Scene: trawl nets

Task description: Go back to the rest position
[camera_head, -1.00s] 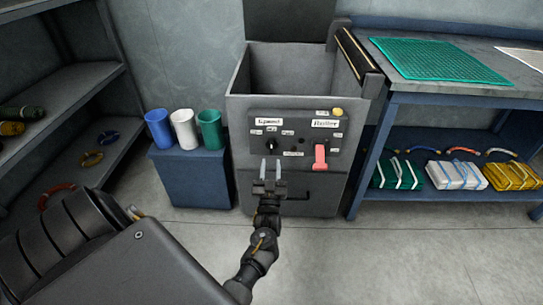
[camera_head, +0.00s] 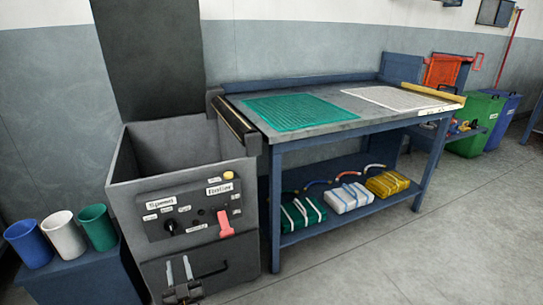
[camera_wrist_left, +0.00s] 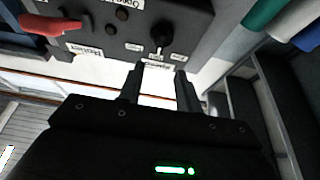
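My left gripper (camera_head: 178,270) is in front of the lower front of the grey machine (camera_head: 120,195) in the head view. Its two fingers stand apart with nothing between them. In the left wrist view the gripper (camera_wrist_left: 160,75) is also open and empty, below the machine's dark control panel (camera_wrist_left: 120,15). The panel (camera_head: 190,210) has a black knob (camera_head: 170,226), a red lever (camera_head: 225,224) and a yellow button (camera_head: 228,175). The knob (camera_wrist_left: 162,38) and red lever (camera_wrist_left: 50,25) also show in the left wrist view. My right gripper is not in view.
Blue, white and green cups (camera_head: 64,236) stand on a blue box (camera_head: 75,280) left of the machine. A workbench (camera_head: 350,125) with a green net (camera_head: 300,111) stands to the right, with bundles (camera_head: 348,197) on its lower shelf. Green and blue bins (camera_head: 480,122) stand farther right. Floor in front is clear.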

